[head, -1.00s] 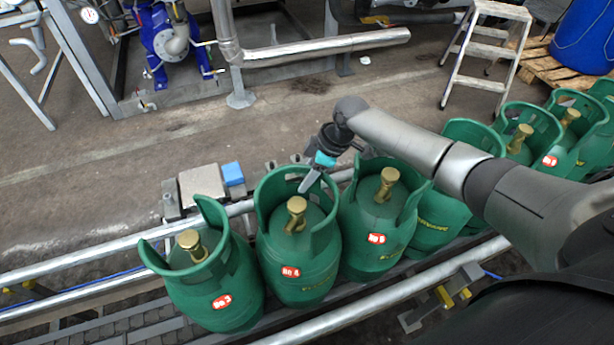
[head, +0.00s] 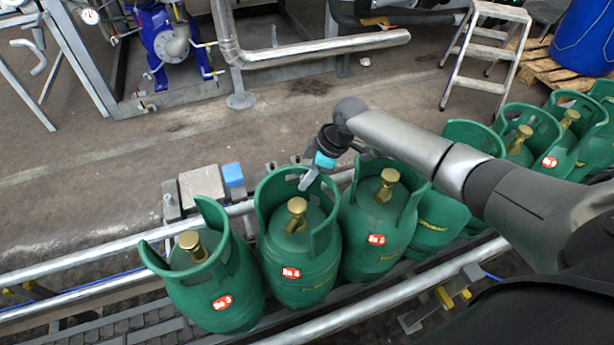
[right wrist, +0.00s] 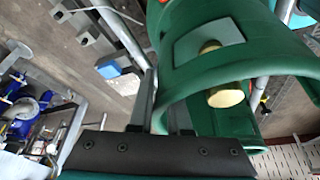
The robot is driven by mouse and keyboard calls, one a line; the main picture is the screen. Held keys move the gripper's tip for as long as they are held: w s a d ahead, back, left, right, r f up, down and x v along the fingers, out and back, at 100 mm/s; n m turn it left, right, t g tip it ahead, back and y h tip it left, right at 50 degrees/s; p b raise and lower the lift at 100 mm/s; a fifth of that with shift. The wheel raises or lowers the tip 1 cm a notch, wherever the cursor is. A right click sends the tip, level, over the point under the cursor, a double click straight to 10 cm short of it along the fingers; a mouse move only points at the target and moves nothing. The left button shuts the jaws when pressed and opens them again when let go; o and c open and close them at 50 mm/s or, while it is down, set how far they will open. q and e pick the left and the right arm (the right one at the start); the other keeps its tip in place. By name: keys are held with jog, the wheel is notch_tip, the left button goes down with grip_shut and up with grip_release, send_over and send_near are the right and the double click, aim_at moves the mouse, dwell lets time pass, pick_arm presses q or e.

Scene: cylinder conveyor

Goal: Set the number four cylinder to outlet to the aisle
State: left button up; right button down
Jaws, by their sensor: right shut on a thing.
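The number four cylinder (head: 300,262) is green, with a red-and-white number label on its near side. It stands upright on the conveyor between its number 3 and number 5 neighbours. Its brass valve (head: 296,208) sits inside the open collar, and its lower part points toward the near left in the head view. My right gripper (head: 309,181) is shut on the far rim of this collar. In the right wrist view the fingers (right wrist: 163,105) straddle the green collar wall, with the brass valve (right wrist: 226,97) to their right. My left gripper is out of view.
The number 3 cylinder (head: 216,282) stands close on the left and the number 5 cylinder (head: 376,235) close on the right. Metal rails (head: 110,244) run along both sides of the conveyor. Open floor (head: 130,180) lies beyond, with a step ladder (head: 482,60) at the back.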

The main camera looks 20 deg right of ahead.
jog(key=shift+w+d, duration=0.1)
jog(key=shift+d, duration=0.2)
dwell(0.4)
